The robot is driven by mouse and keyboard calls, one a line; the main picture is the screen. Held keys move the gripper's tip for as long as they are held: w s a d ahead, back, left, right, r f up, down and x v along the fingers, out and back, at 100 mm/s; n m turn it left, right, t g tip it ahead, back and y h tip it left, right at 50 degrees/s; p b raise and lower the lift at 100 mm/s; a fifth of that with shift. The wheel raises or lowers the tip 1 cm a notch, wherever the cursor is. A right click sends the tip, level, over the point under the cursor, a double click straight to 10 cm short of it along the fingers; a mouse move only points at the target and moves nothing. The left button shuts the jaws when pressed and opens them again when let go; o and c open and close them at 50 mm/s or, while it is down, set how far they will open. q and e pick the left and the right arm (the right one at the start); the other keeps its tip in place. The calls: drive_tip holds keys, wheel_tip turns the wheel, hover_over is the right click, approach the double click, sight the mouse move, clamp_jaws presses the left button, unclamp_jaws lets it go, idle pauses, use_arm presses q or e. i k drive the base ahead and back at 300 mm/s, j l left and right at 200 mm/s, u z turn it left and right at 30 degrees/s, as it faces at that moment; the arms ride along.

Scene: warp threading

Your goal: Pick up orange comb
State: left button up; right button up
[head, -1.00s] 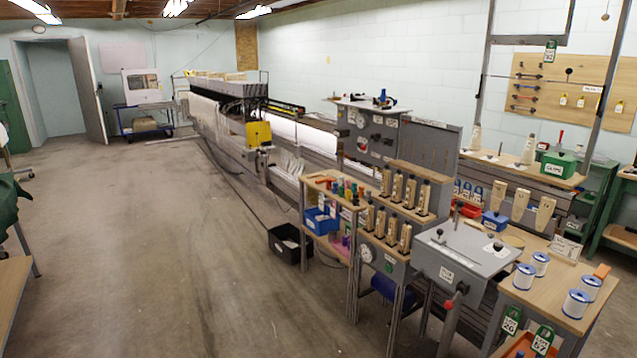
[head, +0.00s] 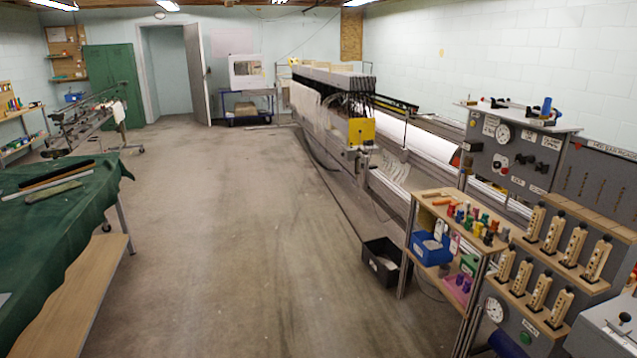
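I cannot make out an orange comb for certain. A small flat orange piece (head: 441,203) lies on the top board of the small wooden shelf (head: 428,194) at the right, left of several coloured spools (head: 470,216); it is too small to tell its shape. A dark-and-pale long tool (head: 57,175) and a greenish one (head: 53,192) lie on the green-draped table (head: 60,230) at the left. Neither of my grippers is in view.
A black bin (head: 385,262) stands on the floor left of the shelf. A blue bin (head: 431,248) sits on the shelf's lower board. The long warping machine (head: 340,110) runs toward the back. The middle floor (head: 235,220) is clear.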

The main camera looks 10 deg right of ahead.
sight(455, 200)
drive_tip(key=i, duration=1.9)
